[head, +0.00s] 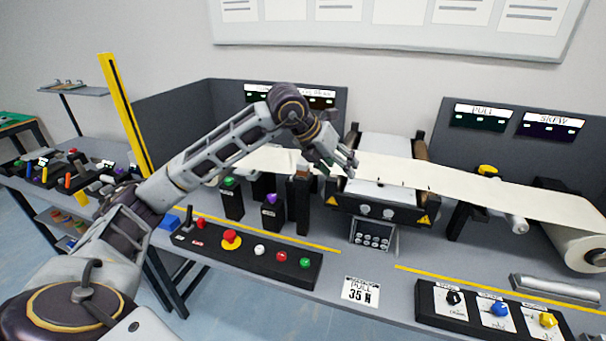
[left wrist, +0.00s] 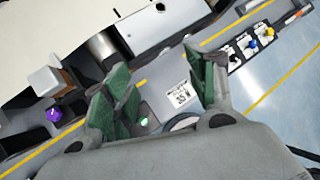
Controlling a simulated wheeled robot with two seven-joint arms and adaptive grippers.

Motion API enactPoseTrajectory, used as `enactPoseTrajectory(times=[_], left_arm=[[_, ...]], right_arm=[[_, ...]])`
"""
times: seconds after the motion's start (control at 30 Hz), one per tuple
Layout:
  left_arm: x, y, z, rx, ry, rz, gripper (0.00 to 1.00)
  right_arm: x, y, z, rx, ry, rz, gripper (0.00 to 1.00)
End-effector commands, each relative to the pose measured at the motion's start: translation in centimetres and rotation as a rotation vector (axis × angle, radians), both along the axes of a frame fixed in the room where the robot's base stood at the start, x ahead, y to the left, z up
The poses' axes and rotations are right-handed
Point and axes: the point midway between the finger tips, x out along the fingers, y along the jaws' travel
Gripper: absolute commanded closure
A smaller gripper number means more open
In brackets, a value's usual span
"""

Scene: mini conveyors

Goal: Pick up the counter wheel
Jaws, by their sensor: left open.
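I cannot single out the counter wheel for certain in either view. My left gripper (head: 345,166) hangs over the near edge of the white paper web (head: 450,180), by the central roller unit. In the left wrist view its green-padded fingers (left wrist: 160,88) are spread apart with nothing between them. Below the gap lies the white "35 N" card (left wrist: 180,97). A pale round rim (left wrist: 182,123) shows just above the gripper body, mostly hidden; I cannot tell what it is. My right gripper is not in view.
The central unit (head: 385,212), posts with green (head: 229,182) and purple (head: 271,198) knobs, and a brown-topped post (head: 300,188) crowd the space near the gripper. A button panel (head: 245,248) and a knob panel (head: 490,314) line the front.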

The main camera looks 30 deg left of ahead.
Motion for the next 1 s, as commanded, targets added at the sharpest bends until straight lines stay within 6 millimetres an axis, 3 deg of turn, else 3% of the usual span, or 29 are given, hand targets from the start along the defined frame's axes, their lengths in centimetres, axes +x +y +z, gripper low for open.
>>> enactPoseTrajectory(times=[0.03, 0.2, 0.4, 1.0], left_arm=[[0.2, 2.0, 0.6, 0.053, 0.001, 0.046, 0.43], [0.0, 8.0, 2.3, 0.201, 0.022, 0.203, 0.43], [-0.7, 12.1, 3.8, 0.294, 0.04, 0.324, 0.43], [-0.4, 12.9, 3.4, 0.308, 0.045, 0.345, 0.43]], right_arm=[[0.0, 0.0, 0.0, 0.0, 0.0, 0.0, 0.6], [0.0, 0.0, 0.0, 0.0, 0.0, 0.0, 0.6], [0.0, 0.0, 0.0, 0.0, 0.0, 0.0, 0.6], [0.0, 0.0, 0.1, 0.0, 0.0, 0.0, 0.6]])
